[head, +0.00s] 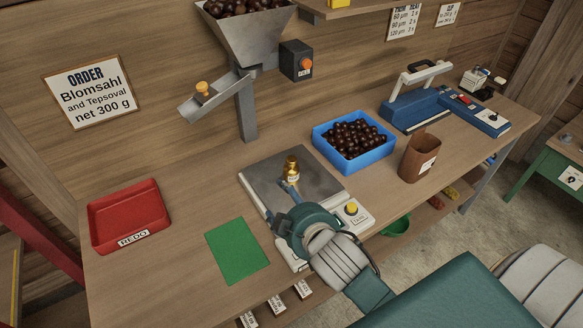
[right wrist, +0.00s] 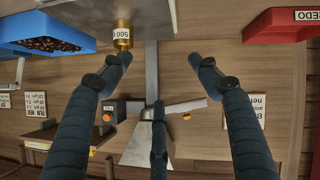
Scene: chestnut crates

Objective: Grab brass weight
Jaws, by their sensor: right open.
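The brass weight (head: 291,170) stands upright on the grey plate of the scale (head: 318,180), towards its back. In the right wrist view the brass weight (right wrist: 122,38) shows near the top, beside the tip of the left-hand finger, with a "500" label. My right gripper (head: 288,192) is over the front of the scale plate, just in front of the weight. In the right wrist view my right gripper (right wrist: 160,62) has its blue fingers spread wide with nothing between them. I cannot tell whether a finger touches the weight. My left gripper is not in view.
A blue crate (head: 322,146) of chestnuts and a brown cup (head: 420,157) stand right of the scale. A red REDO tray (head: 130,215) and a green mat (head: 237,250) lie left. A metal hopper (head: 247,45) rises behind. A blue sealer (head: 412,110) stands at the far right.

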